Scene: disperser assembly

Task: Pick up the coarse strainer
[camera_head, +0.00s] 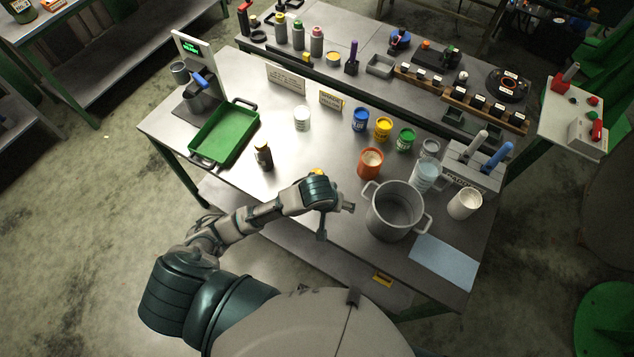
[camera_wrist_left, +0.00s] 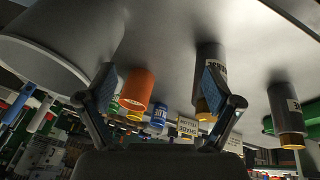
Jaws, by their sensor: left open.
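No part is clearly marked as the coarse strainer. A white handle (camera_head: 478,143) and a blue handle (camera_head: 497,156) rise from a grey labelled holder (camera_head: 470,178) at the right of the table; I cannot tell whether either belongs to a strainer. Both handles show at the left of the left wrist view, blue (camera_wrist_left: 18,103) and white (camera_wrist_left: 41,113). My left gripper (camera_head: 337,221) is over the front of the table, left of the large pot. Its fingers (camera_wrist_left: 158,82) are spread, with nothing held between them. My right gripper is out of view.
The large grey pot (camera_head: 396,213) stands close right of my left gripper. A labelled dark container (camera_wrist_left: 208,75) is near one finger in the wrist view. An orange can (camera_head: 370,165), paint cans and a clear beaker (camera_head: 425,175) stand behind. A green tray (camera_head: 225,132) is left.

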